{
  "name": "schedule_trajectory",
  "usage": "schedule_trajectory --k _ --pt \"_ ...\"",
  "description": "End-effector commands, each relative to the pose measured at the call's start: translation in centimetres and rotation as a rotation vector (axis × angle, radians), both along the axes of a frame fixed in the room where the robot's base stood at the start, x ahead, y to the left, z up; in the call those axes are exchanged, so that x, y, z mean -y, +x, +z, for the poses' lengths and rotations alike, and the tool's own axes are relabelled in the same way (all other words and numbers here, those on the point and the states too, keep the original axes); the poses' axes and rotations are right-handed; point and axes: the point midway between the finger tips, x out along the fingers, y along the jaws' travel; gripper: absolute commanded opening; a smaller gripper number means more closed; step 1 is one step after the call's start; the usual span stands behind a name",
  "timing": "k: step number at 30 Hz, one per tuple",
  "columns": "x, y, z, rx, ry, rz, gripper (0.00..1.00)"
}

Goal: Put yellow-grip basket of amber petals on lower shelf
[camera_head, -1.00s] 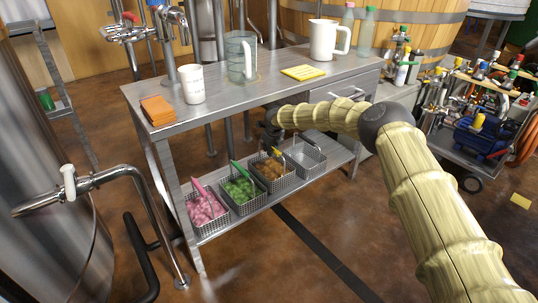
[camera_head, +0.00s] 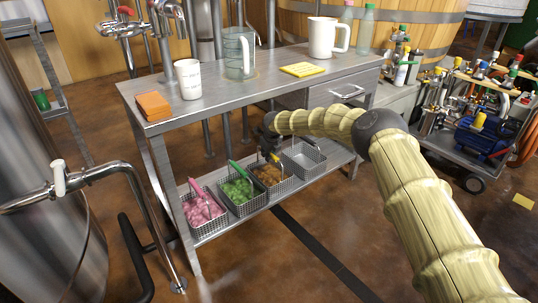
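The basket of amber petals (camera_head: 267,174) is a wire basket standing on or just over the lower shelf (camera_head: 240,220) of the steel bench, between the green-petal basket and an empty one. Its yellow grip (camera_head: 275,158) shows above the petals. My gripper (camera_head: 263,152) hangs from the end of my arm, which reaches in from the right under the bench top. It is small and dark, right at the basket's back and grip. Its fingers cannot be made out, so I cannot tell whether it holds the grip or whether the basket fully rests on the shelf.
A pink-petal basket (camera_head: 203,209) and a green-petal basket (camera_head: 239,192) stand to the left. An empty wire basket (camera_head: 304,158) is to the right. A loaded cart (camera_head: 465,150) stands at right.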

Motion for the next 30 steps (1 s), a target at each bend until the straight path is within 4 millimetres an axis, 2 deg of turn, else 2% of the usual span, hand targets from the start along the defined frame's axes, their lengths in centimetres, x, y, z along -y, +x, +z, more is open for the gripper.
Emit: schedule_trajectory --k 1,3,4,14,20,26,27,30 --pt "0.0 0.0 0.0 0.0 0.0 0.0 0.24" --pt "0.0 0.0 0.0 0.0 0.0 0.0 0.36" --pt "0.0 0.0 -0.1 0.0 0.0 0.0 0.4" --pt "0.0 0.0 0.1 0.0 0.0 0.0 0.4" --pt "0.2 -0.7 2.2 0.0 0.0 -0.001 0.4" --pt "0.5 -2.2 5.5 -0.001 0.001 0.0 0.4" --pt "0.6 -2.8 4.9 -0.003 -0.002 0.002 0.4" --pt "0.7 -3.9 5.0 -0.001 -0.001 0.002 0.4"
